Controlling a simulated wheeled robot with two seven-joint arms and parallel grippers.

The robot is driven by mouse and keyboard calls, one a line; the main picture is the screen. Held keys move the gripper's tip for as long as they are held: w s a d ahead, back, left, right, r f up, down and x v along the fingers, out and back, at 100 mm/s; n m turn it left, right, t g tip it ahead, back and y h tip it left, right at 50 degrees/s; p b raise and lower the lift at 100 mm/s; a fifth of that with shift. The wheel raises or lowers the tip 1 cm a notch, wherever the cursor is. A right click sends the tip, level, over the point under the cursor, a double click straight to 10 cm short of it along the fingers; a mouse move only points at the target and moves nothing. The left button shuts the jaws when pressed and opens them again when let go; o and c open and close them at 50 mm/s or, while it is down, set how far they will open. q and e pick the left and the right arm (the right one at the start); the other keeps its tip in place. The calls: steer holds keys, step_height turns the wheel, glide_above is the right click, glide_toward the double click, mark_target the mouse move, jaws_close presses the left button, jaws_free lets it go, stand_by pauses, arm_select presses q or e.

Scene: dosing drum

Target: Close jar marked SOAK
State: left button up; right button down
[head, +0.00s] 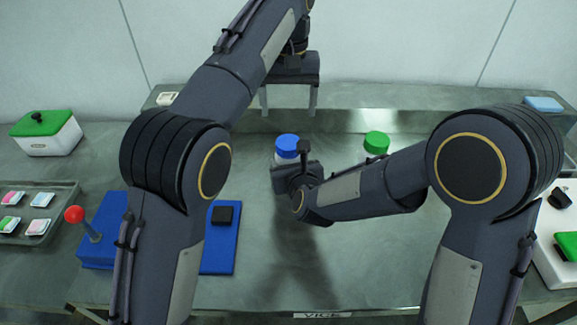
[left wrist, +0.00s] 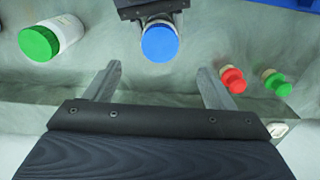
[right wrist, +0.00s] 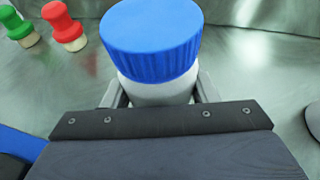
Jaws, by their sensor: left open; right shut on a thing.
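A white jar with a blue ribbed lid (head: 287,143) stands on the bench in the middle. My right gripper (right wrist: 155,95) is shut around its white body, and the lid (right wrist: 150,40) sits on top above the fingers. I cannot tell whether the lid is tight. My left gripper (head: 289,100) is open and empty, above and behind the jar. In the left wrist view the blue lid (left wrist: 160,43) shows beyond the open fingers, not between them. A second jar with a green lid (head: 376,142) stands to the right, partly behind my right arm. No SOAK marking is readable.
A red and a green knobbed piece (left wrist: 232,79) (left wrist: 277,83) stand near the jar. At left are a green-lidded white box (head: 46,135), a tray of packets (head: 40,238) and a blue base with a red-knobbed lever (head: 74,215). The front middle bench is clear.

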arm_select(q)
steer(key=shift+r, duration=1.3)
arm_select(e)
steer(key=shift+c, duration=2.4)
jaws_free()
steer(key=v, duration=0.8)
steer(key=shift+b, duration=0.3)
arm_select(q)
steer(key=shift+f, duration=0.3)
arm_select(e)
steer(key=shift+f, duration=0.1)
